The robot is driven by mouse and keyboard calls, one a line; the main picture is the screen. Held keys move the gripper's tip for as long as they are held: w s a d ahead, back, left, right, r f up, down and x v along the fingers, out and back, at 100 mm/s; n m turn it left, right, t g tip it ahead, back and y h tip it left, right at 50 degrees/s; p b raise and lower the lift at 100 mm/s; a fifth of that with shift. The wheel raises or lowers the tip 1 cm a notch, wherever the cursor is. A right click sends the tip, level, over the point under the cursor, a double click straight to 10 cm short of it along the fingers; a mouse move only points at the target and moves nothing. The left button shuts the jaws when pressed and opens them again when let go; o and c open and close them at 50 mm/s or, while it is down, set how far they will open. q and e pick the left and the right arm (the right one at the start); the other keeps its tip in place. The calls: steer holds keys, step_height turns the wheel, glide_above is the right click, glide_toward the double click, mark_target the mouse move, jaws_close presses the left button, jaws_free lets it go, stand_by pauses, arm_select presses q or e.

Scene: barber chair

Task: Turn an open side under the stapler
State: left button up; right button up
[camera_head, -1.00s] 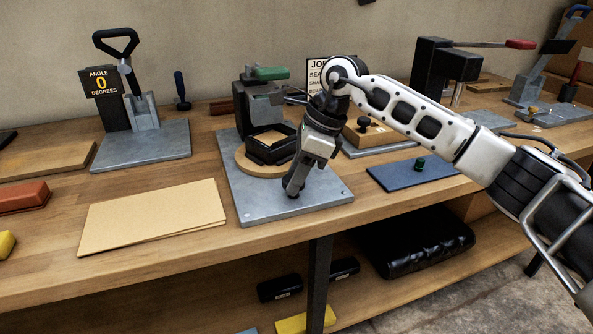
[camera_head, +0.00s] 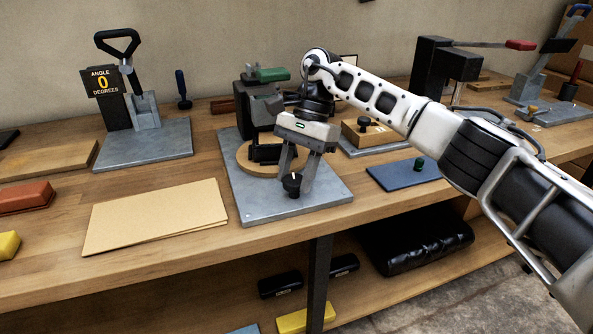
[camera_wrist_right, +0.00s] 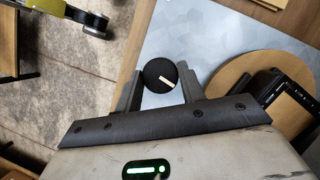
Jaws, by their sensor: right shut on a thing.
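The stapler (camera_head: 262,105) is a dark grey body with a green top part (camera_head: 272,73), standing on a grey metal plate. In front of it lies a round wooden turntable (camera_head: 244,160) bearing a black frame (camera_head: 266,153), partly hidden by my gripper. Near the plate's front edge is a black round knob (camera_head: 291,184); in the right wrist view the knob (camera_wrist_right: 158,74) has a pale pointer line. My right gripper (camera_head: 296,187) is shut on this knob from above, one finger on each side. My left gripper is not in view.
Cream sheets (camera_head: 155,215) lie left of the plate, and a blue mat (camera_head: 404,174) lies right of it. A wooden block with a black knob (camera_head: 366,132) stands behind my gripper. An angle press (camera_head: 130,105) stands at the left.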

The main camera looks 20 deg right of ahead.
steer(key=shift+w+n+g+h, duration=0.1)
steer(key=shift+n+g+h, duration=0.2)
steer(key=shift+n, duration=0.8)
steer(key=o, duration=1)
steer(key=shift+c, duration=0.2)
